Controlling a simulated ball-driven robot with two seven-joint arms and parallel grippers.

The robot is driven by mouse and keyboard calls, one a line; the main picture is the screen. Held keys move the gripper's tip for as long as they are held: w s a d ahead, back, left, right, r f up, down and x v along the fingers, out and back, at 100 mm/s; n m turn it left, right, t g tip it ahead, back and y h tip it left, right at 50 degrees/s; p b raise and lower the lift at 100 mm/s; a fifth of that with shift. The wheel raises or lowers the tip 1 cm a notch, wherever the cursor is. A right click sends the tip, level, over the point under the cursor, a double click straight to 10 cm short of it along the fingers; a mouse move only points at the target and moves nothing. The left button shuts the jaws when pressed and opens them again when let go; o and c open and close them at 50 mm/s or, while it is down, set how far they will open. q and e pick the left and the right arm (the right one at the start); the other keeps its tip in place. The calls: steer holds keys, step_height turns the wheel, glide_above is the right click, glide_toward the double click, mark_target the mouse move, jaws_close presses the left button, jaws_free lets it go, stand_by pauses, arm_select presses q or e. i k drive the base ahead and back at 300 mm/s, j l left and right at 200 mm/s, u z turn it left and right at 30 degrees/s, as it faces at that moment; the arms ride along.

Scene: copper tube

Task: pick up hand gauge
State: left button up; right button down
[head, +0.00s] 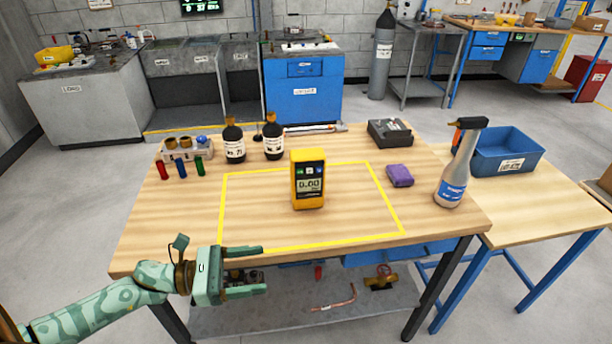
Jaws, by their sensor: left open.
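The hand gauge (309,187) is a yellow handheld meter with a dark face and a lit display. It stands upright on the wooden table, inside a yellow taped rectangle. My left gripper (264,270) is at the table's front edge, to the left of and nearer than the gauge. Its two fingers point right and are apart, with nothing between them. My right gripper is out of the picture.
Two dark bottles (234,143) stand behind and left of the gauge. A purple block (399,176) and a spray bottle (458,165) are to the right. A dark grey device (389,132) lies at the back. The taped area (262,210) around the gauge is otherwise clear.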

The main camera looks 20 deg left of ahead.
mark_target(307, 190)
steer(key=i+j, duration=0.7)
